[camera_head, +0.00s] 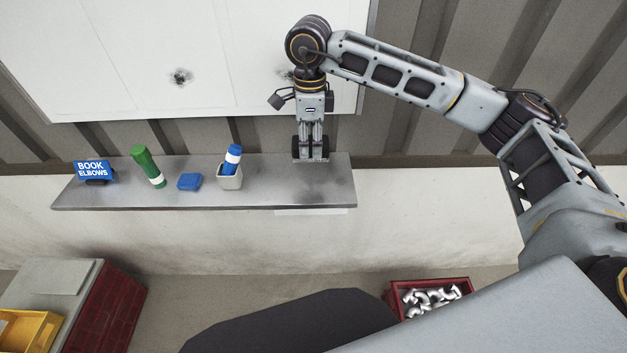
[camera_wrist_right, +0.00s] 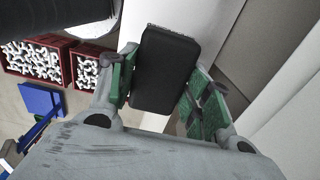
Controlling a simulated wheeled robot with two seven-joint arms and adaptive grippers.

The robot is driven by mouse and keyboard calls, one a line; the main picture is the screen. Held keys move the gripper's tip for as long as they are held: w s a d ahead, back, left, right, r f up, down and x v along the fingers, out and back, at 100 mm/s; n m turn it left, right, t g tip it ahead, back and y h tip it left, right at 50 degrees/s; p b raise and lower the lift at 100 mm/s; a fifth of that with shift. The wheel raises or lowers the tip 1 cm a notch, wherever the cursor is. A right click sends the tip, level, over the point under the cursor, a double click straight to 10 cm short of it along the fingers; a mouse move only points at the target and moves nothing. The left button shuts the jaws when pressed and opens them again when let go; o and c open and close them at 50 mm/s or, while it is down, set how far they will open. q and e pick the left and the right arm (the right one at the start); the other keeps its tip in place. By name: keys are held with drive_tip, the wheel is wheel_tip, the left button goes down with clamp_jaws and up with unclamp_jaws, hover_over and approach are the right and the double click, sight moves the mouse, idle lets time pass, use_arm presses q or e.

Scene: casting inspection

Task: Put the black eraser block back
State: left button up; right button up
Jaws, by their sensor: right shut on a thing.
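The black eraser block (camera_wrist_right: 165,70) is held between the green-lined fingers of my right gripper (camera_wrist_right: 160,90) in the right wrist view. In the head view my right gripper (camera_head: 311,140) points down over the right end of the grey shelf (camera_head: 270,190), with the dark block (camera_head: 311,153) at its fingertips. I cannot tell whether the block touches the shelf or is just above it. The whiteboard (camera_head: 150,60) above the shelf has a dark smudge (camera_head: 180,76), and another shows partly behind my right wrist. My left gripper is not in view.
A red crate of castings (camera_head: 430,299) is below right. Bare shelf lies between cup and gripper.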

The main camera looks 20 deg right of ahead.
sight(311, 156)
drive_tip(key=shift+f, duration=0.55)
drive_tip(key=shift+f+p, duration=0.5)
drive_tip(key=shift+f, duration=1.4)
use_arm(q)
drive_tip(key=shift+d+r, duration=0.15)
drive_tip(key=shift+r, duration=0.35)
use_arm(e)
drive_tip(key=shift+f, duration=0.1)
drive_tip(key=shift+f+p, duration=0.3)
drive_tip(key=shift+f, duration=1.95)
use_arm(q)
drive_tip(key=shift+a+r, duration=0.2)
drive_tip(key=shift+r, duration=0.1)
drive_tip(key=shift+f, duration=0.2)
use_arm(e)
drive_tip(key=shift+f, duration=0.2)
